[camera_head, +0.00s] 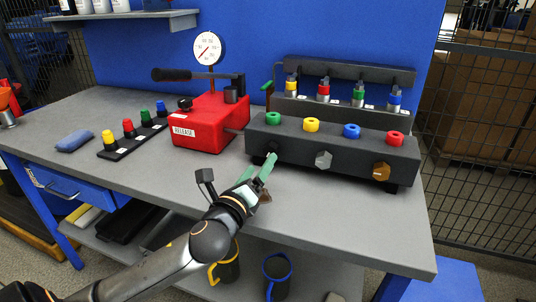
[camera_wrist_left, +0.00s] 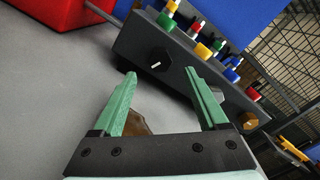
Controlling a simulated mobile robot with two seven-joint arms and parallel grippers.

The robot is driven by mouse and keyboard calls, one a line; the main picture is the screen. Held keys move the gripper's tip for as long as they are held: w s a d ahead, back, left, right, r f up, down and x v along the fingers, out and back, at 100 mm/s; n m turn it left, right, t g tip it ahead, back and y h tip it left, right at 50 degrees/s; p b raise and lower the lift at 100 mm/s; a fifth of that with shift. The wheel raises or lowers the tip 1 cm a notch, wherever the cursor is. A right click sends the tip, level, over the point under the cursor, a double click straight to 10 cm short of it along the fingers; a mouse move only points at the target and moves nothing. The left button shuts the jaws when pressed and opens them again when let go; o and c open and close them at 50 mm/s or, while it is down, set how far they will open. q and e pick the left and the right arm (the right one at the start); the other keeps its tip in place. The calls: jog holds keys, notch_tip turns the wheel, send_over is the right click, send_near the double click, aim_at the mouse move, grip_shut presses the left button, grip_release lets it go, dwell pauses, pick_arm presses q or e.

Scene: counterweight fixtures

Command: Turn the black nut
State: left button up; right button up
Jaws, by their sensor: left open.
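The black nut (camera_wrist_left: 158,61) is on the front face of the dark grey block (camera_head: 330,153), at its left end. It has a white mark on it in the left wrist view. My left gripper (camera_head: 258,167) is open, with green fingers pointing at the block. In the left wrist view the black nut lies just beyond and between the spread fingertips (camera_wrist_left: 160,74), apart from them.
A silver nut (camera_head: 323,159) and a brass nut (camera_head: 381,171) sit further right on the block. Coloured knobs top it. A red RELEASE unit (camera_head: 208,125) with a gauge stands to the left. The grey bench front is clear.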

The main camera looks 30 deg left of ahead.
aim_at(269, 152)
pick_arm(q)
jog(key=shift+x, duration=3.2)
jog(key=shift+c, duration=0.3)
grip_shut()
